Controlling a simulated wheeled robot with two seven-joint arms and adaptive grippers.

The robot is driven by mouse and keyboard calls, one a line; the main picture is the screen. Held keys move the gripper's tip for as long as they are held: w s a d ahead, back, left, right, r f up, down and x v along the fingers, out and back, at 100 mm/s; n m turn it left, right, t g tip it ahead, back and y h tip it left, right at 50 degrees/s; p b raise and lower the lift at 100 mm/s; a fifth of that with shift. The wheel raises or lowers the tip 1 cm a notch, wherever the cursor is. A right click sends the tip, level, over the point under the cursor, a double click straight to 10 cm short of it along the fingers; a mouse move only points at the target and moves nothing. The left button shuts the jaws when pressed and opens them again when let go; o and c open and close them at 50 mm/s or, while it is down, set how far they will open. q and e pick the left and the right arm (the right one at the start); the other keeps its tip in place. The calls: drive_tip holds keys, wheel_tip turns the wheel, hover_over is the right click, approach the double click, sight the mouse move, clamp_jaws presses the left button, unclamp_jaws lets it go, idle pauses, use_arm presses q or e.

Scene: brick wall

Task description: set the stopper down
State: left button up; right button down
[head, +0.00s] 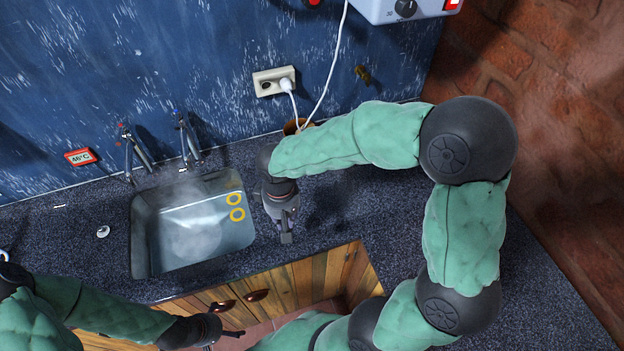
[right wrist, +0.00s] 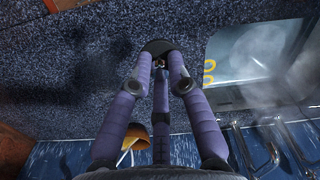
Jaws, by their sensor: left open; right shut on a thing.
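My right gripper (head: 284,228) is over the counter just right of the sink. In the right wrist view, its fingers (right wrist: 158,65) are closed on a dark, round-edged piece, which looks like the stopper (right wrist: 157,46). The speckled counter (right wrist: 90,75) shows behind it; I cannot tell how large the gap is. In the head view the stopper is mostly hidden by the gripper. My left gripper (head: 228,334) is open and empty, low in the picture, in front of the cabinet.
The steaming metal sink (head: 140,235) has two yellow rings (head: 236,206) at its right side. Taps (head: 135,150) stand behind it, near a 46°C display (head: 80,157). A brown pot (head: 292,127) stands at the wall below a socket (head: 274,81). A small round silver piece (head: 103,231) lies left of the sink.

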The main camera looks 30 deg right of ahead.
drive_tip(key=shift+w+d+f, duration=0.1)
drive_tip(key=shift+d, duration=0.3)
drive_tip(key=w+d+f+b, duration=0.1)
drive_tip(key=w+d+f, duration=0.3)
drive_tip(key=w+d, duration=0.2)
hover_over(303, 208)
drive_tip(key=f, duration=0.3)
drive_tip(key=a+f, duration=0.1)
drive_tip(key=shift+s+f+b, duration=0.2)
drive_tip(key=shift+s+b, duration=0.1)
drive_tip(key=shift+b, duration=0.1)
drive_tip(key=shift+w+d+f, duration=0.25)
drive_tip(key=shift+d+f, duration=0.15)
drive_tip(key=shift+f, duration=0.15)
drive_tip(key=shift+w+f+b, duration=0.1)
drive_tip(key=shift+f+b, duration=0.4)
drive_tip(key=shift+f, duration=1.1)
drive_tip(key=shift+f, duration=0.1)
drive_tip(key=c, duration=1.6)
unclamp_jaws()
drive_tip(key=shift+f, duration=0.1)
drive_tip(key=o, duration=0.4)
